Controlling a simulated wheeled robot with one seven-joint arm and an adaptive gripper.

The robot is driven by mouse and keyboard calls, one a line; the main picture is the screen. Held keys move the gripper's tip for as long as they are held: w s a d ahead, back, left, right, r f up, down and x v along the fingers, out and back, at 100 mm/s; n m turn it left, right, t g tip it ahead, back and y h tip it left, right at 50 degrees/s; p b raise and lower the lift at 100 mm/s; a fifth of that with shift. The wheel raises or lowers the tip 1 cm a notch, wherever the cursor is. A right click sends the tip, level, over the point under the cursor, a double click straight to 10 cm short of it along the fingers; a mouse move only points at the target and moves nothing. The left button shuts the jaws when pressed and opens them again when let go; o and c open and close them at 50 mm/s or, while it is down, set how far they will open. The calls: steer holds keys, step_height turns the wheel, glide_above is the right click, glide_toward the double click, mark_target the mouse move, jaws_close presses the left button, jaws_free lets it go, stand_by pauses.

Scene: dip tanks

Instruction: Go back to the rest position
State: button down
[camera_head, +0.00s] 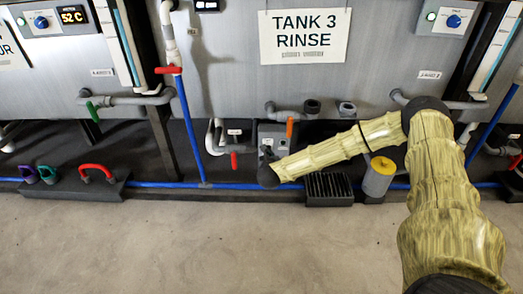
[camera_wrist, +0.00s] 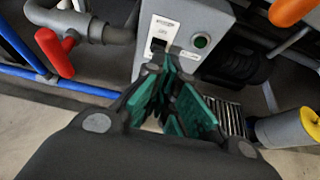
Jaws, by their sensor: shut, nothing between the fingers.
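My gripper (camera_wrist: 168,70) shows in the wrist view with its green-padded fingers together and nothing between them. Its fingertips are in front of the lower face of a grey box (camera_wrist: 205,22), which carries a dark switch and a round green button (camera_wrist: 200,41). I cannot tell whether the fingertips touch the box. In the head view my arm reaches left across the floor edge, and its dark end covers part of the same grey box (camera_head: 272,130). The fingers are hard to make out there.
A red-handled valve (camera_wrist: 55,52) is left of the box, and an orange handle (camera_head: 290,128) is above right. A yellow-topped cylinder (camera_head: 378,178) and a black ribbed block (camera_head: 329,190) stand near my arm. A blue pipe (camera_head: 150,184) runs along the floor; the concrete in front is clear.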

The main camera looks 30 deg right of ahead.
steer(key=s+a+f+n+g+y, duration=0.1)
steer(key=s+a+f+n+y, duration=0.15)
steer(key=s+a+n, duration=0.4)
steer(key=s+a+f+n+y, duration=0.2)
steer(key=s+a+f+n, duration=0.15)
steer(key=a, duration=0.55)
steer(key=s+a+f+n+g+y, duration=0.1)
steer(key=s+a+f+n+y, duration=0.1)
steer(key=s+a+f+n, duration=0.45)
steer(key=s+a+f+n+g+y, duration=0.1)
steer(key=s+a+f+n+g, duration=0.15)
steer(key=s+n, duration=0.7)
steer(key=s+a+f+n+g+y, duration=0.1)
steer(key=s+a+n+g, duration=0.15)
steer(key=s+n, duration=0.65)
steer(key=s+d+r+n+g+h, duration=0.1)
steer(key=s+d+r+n+g, duration=0.15)
steer(key=s+d, duration=0.4)
steer(key=s+d+r+n+g+h, duration=0.1)
steer(key=s+d+n+g+h, duration=0.2)
steer(key=s, duration=0.6)
step_height(320, 180, up, 32)
steer(key=t+y+p, duration=0.1)
steer(key=p, duration=3.1)
steer(key=shift+w+a+f, duration=0.15)
steer(key=shift+w+a, duration=0.15)
steer(key=shift+a, duration=0.05)
steer(key=shift+n, duration=0.25)
